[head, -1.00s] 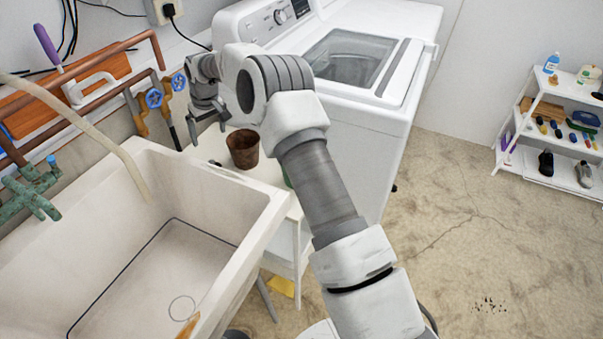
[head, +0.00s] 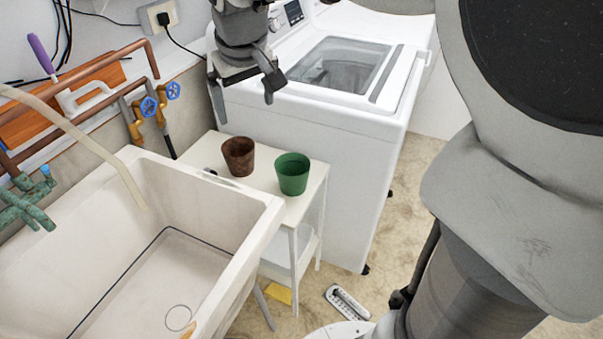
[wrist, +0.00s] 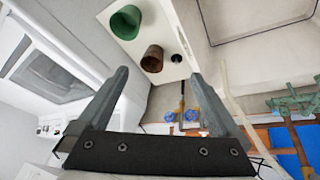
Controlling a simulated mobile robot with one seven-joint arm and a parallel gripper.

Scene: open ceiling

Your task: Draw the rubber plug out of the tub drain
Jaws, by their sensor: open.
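The white tub (head: 225,250) stands at the left in the head view. A thin round outline (head: 178,317) shows on its floor near the front, seemingly the drain; I cannot tell whether a plug sits in it. A small dark thing (head: 210,171) lies on the side table near the tub; it also shows in the wrist view (wrist: 177,58), too small to identify. My gripper (head: 243,98) is open and empty, pointing down above the back of the side table, away from the tub. Both fingers (wrist: 160,76) show in the wrist view with nothing between them.
A brown pot (head: 238,157) and a green pot (head: 292,174) stand on the white side table (head: 262,186), beside the washing machine (head: 335,110). A hose (head: 75,130) hangs into the tub. Pipes with blue-handled valves (head: 149,106) line the wall.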

